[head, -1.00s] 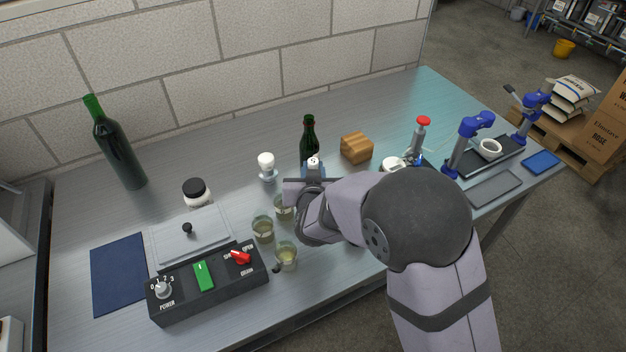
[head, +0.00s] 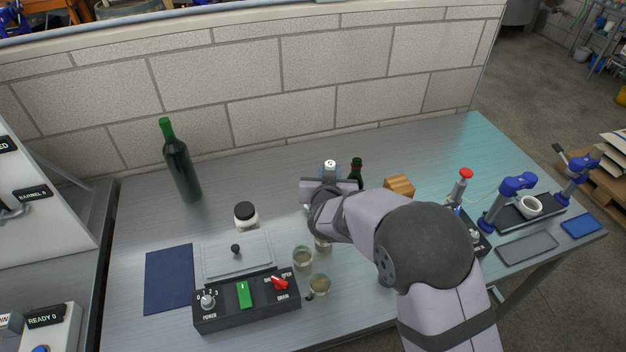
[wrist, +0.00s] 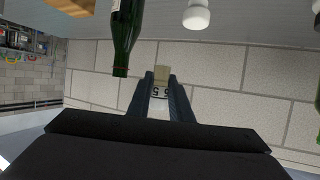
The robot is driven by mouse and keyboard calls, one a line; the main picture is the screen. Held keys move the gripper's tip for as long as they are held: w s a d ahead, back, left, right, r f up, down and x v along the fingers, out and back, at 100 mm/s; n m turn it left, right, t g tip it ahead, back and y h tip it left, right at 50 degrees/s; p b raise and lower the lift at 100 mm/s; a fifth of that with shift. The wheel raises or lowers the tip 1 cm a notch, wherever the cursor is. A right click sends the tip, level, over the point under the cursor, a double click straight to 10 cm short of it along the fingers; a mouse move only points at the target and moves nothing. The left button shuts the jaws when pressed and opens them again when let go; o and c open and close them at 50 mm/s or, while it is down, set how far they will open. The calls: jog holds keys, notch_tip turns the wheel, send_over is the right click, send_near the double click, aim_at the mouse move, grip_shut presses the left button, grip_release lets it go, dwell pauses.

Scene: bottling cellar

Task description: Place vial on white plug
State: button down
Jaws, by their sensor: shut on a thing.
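The white plug (wrist: 196,15) stands on the bench, apart from the fingers, at the top of the wrist view.
A small green bottle (head: 356,171) stands close to the right of my gripper. A wooden block (head: 399,186) is farther right. Glasses (head: 303,258) and a switch box (head: 246,300) lie in front. A black-lidded jar (head: 246,215) and tall bottle (head: 180,165) stand left, with clear bench behind.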

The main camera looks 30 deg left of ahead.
jog(key=w+a+r+n+y, duration=0.1)
jog(key=a+r, duration=0.2)
jog(key=a, duration=0.2)
jog(key=shift+a+n+g+y, duration=0.25)
jog(key=shift+n+g+y, duration=0.05)
jog(key=shift+n+g, duration=0.1)
jog(key=shift+f, duration=0.1)
jog(key=shift+f+p, duration=0.85)
jog(key=shift+f, duration=4.1)
jog(key=shift+f, duration=0.15)
jog(key=c, duration=1.6)
grip_release()
